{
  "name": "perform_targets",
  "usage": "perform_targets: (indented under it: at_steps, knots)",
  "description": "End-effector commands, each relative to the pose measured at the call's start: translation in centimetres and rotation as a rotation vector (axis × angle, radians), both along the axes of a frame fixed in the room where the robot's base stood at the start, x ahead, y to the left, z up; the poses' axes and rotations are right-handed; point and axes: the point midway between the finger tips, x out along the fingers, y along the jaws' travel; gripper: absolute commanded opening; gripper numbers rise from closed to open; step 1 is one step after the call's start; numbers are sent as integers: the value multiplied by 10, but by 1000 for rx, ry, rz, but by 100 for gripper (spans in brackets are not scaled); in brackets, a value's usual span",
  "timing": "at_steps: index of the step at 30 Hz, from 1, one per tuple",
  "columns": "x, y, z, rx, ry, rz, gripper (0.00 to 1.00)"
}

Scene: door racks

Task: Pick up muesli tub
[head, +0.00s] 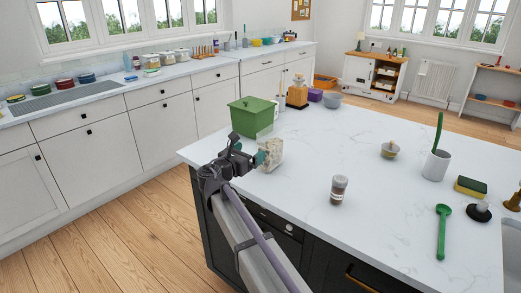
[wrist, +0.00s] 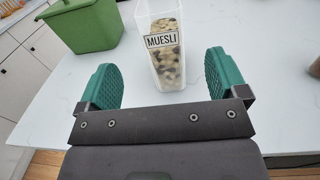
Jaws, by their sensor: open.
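The muesli tub (wrist: 167,55) is a clear, tall container with a black and white MUESLI label and pale flakes inside. It stands upright on the white island top. In the wrist view my gripper (wrist: 163,82) is open, with its green finger pads to the left and right of the tub's near side. The tub appears just ahead of the fingers, and I see no contact. In the head view the tub (head: 271,152) stands at the island's left end, with my gripper (head: 255,158) close at its left, partly covering it.
A green lidded bin (head: 251,116) stands right behind the tub. An amber bottle (head: 297,92), a purple box (head: 315,95) and a grey bowl (head: 332,100) are farther back. A jar (head: 339,189) stands to the right. The island top (head: 310,150) between them is clear.

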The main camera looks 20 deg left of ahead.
Motion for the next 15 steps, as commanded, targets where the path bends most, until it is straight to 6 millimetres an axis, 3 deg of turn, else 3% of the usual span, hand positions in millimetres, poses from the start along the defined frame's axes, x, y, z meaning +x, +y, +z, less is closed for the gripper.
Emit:
perform_targets:
  at_steps: [9, 15]
  knots:
    - [51, -12, 0, 2, 0, -2, 92]
    - [60, -15, 1, 3, 1, -3, 92]
